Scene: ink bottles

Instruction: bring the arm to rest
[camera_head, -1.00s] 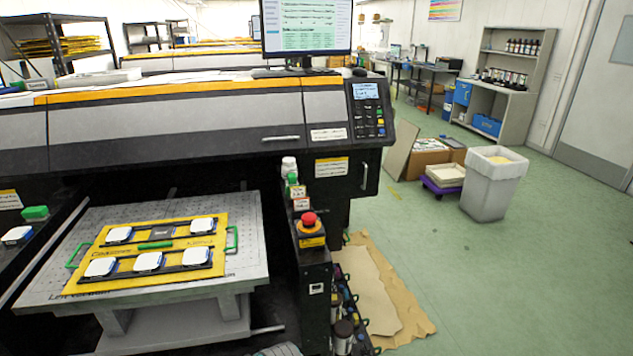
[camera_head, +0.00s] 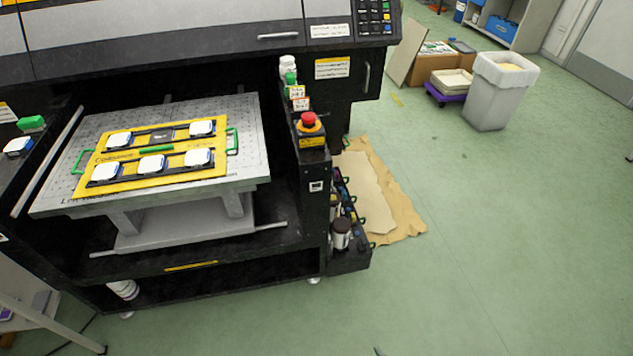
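My gripper is not recognisable in the head view. A small dark tip (camera_head: 379,351) shows at the bottom edge, and I cannot tell what it belongs to. The large black and grey printer (camera_head: 170,42) fills the upper left. Its grey platen (camera_head: 250,170) carries a yellow pallet (camera_head: 112,157) with several white-topped pieces and green handles. Dark ink bottles (camera_head: 341,236) stand in a low black tray (camera_head: 350,262) at the printer's right side. A white bottle with a green lower part (camera_head: 288,68) stands on the printer's right post.
A red emergency button (camera_head: 309,120) sits on the post. Crumpled brown paper (camera_head: 385,195) lies on the floor beside the tray. A grey bin (camera_head: 497,92) and a cardboard box (camera_head: 432,68) stand farther back. The green floor at the right and front is clear.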

